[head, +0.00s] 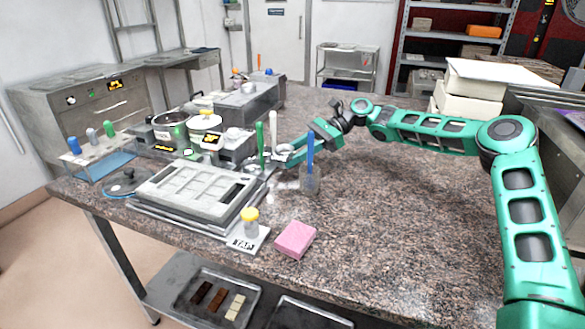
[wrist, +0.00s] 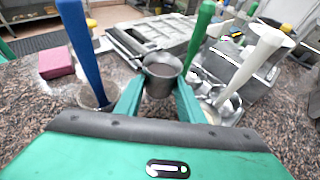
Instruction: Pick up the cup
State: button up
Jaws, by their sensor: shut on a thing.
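The cup (wrist: 162,71) is a small grey metal vessel with a round rim and a brownish inside, in the middle of the wrist view. My gripper (wrist: 159,98) is shut on it, with one green finger on each side. The cup looks upright. In the head view my gripper (head: 284,158) is over the worktop among tall-handled tools, and the cup is hard to make out there. I cannot tell whether the cup's base is touching the worktop.
A blue-handled tool (wrist: 82,45) stands in a clear container on one side. Green (wrist: 197,37) and white (wrist: 250,62) handles rise on the other. A pale mould tray (head: 190,190), a yellow-capped jar (head: 250,220) and a pink block (head: 295,240) are nearby. The right worktop (head: 400,200) is clear.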

notch_tip(320, 180, up, 18)
dwell(0.6)
